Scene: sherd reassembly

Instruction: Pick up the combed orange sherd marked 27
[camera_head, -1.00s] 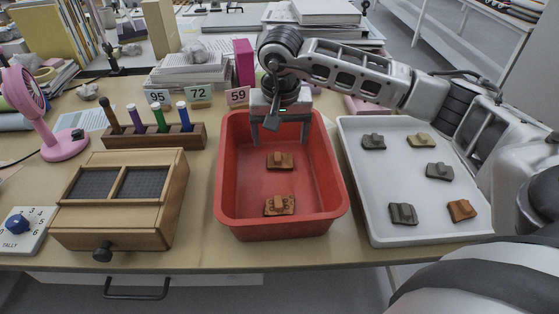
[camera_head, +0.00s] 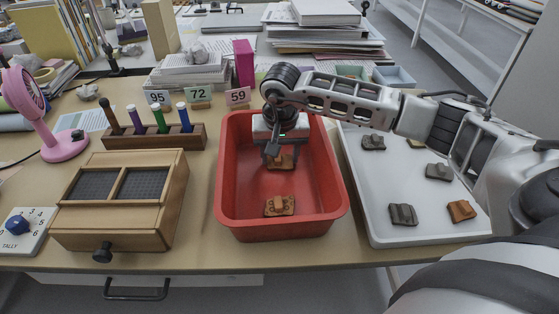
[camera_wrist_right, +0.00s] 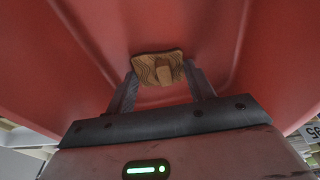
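An orange-brown sherd (camera_head: 281,163) with a raised knob lies in the far half of the red tub (camera_head: 229,190). In the right wrist view this sherd (camera_wrist_right: 150,73) shows wavy combed lines; no number is readable. My right gripper (camera_head: 281,155) points down into the tub over it, partly hiding it in the head view. Its fingers are apart, one at each side of the sherd in the wrist view; I cannot tell whether they touch it. A second orange-brown sherd (camera_head: 279,206) with dark marks lies nearer in the tub. My left gripper is not in view.
A white tray (camera_head: 385,236) right of the tub holds several grey sherds and an orange one (camera_head: 461,210); my right arm passes over its far part. A wooden box (camera_head: 118,215) and pen rack (camera_head: 155,138) stand left. The tub walls surround my gripper.

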